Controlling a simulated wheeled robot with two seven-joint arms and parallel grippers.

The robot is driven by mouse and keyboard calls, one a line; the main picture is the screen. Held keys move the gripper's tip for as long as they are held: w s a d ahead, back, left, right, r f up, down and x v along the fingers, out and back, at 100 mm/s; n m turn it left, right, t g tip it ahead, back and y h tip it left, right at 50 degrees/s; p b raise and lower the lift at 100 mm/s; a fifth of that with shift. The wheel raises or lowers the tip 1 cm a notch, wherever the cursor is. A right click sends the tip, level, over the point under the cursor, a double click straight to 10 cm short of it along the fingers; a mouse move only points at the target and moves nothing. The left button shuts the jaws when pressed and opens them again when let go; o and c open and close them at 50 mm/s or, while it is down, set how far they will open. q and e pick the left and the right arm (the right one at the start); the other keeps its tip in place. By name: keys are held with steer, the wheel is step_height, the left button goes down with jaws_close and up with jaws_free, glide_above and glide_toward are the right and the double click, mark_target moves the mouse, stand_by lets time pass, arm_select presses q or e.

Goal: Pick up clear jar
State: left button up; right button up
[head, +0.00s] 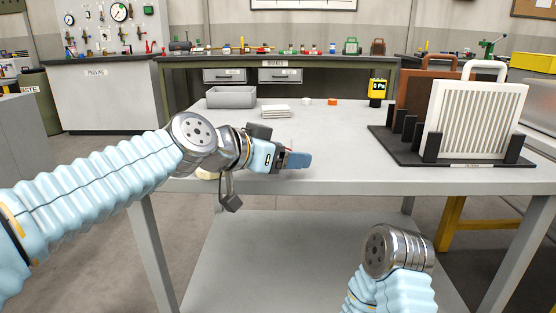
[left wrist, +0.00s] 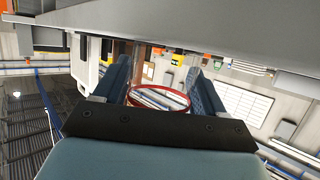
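My left gripper (head: 298,160) is at the front edge of the grey table (head: 350,155), low over its top. In the left wrist view the two blue fingers of the left gripper (left wrist: 160,88) stand apart with a red ring (left wrist: 158,97) between them. The ring looks like the rim of the clear jar, and I see through it to the background. It reaches both fingers with no clear gap. In the head view the jar's body is hardly visible, mostly hidden at the fingers. My right arm is low at the bottom right; its gripper is not in view.
On the table are a grey bin (head: 231,97), a white stack (head: 276,111), an orange piece (head: 333,102) and a yellow-black gauge (head: 377,92). A black rack (head: 455,150) with upright brown and white panels fills the right. The table's middle is clear.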

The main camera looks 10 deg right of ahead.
arm_select(q)
steer(key=c, duration=0.8)
steer(key=shift+o, duration=0.2)
